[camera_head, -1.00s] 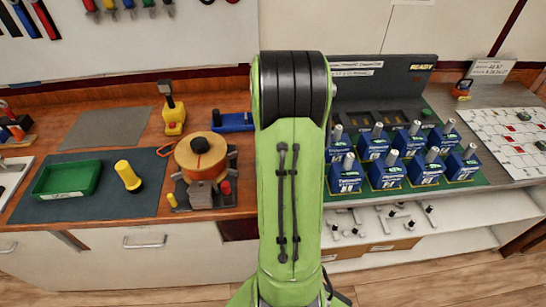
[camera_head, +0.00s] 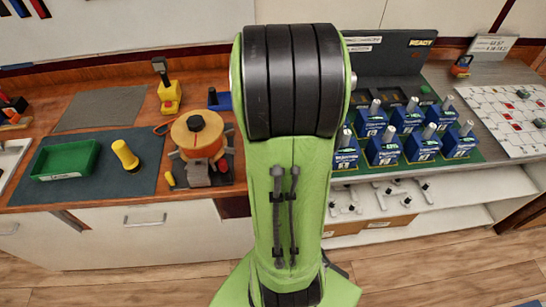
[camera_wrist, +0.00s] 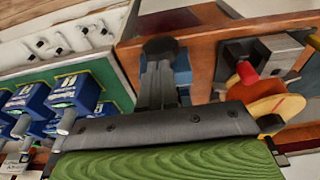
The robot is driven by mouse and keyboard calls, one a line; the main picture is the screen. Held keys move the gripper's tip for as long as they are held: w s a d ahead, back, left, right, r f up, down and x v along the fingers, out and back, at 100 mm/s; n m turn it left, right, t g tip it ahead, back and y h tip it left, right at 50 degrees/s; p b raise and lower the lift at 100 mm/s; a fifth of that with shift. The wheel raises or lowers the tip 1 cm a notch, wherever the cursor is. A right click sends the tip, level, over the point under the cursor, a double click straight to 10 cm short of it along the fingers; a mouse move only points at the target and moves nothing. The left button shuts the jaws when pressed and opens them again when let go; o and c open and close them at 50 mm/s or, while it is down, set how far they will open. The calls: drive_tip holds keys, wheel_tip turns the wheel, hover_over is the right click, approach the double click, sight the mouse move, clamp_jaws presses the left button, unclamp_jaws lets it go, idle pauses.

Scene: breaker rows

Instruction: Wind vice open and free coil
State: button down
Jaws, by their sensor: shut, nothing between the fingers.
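The coil (camera_head: 197,138) is a round orange drum with a tan top and a dark centre. It sits on the bench left of my arm. A grey metal block, apparently the vice (camera_head: 198,174), is against its front, with a red part (camera_head: 222,164) at its right. My gripper (camera_wrist: 160,68) is shut and empty, left of the vice in that view. It is hidden behind my arm in the head view.
A blue block (camera_head: 220,101) stands behind the coil, partly behind my arm. A yellow tool (camera_head: 168,94), a yellow-handled piece (camera_head: 125,155) and a green tray (camera_head: 38,165) lie to the left. Blue breakers (camera_head: 383,149) stand in rows on the right.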

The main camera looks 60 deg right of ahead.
drive_tip(key=w+d+p, duration=0.1)
drive_tip(key=w+d, duration=0.8)
drive_tip(key=shift+d+p, duration=0.25)
drive_tip(key=shift+p, duration=0.1)
drive_tip(key=shift+s+f, duration=0.1)
drive_tip(key=shift+f, duration=0.4)
drive_tip(key=shift+f+b, duration=0.3)
drive_tip(key=shift+b, duration=0.15)
drive_tip(key=shift+s+a, duration=0.2)
drive_tip(key=shift+a, duration=0.05)
drive_tip(key=shift+s+a+f+b, duration=0.3)
drive_tip(key=shift+s+a+r, duration=0.2)
drive_tip(key=shift+s+a, duration=0.3)
drive_tip(key=shift+a, duration=0.1)
drive_tip(key=shift+w+d+f, duration=0.1)
drive_tip(key=shift+w+d, duration=0.1)
drive_tip(key=shift+d, duration=0.05)
drive_tip(key=shift+w+r+p, duration=0.2)
drive_tip(key=shift+r+p, duration=0.25)
drive_tip(key=shift+r, duration=0.35)
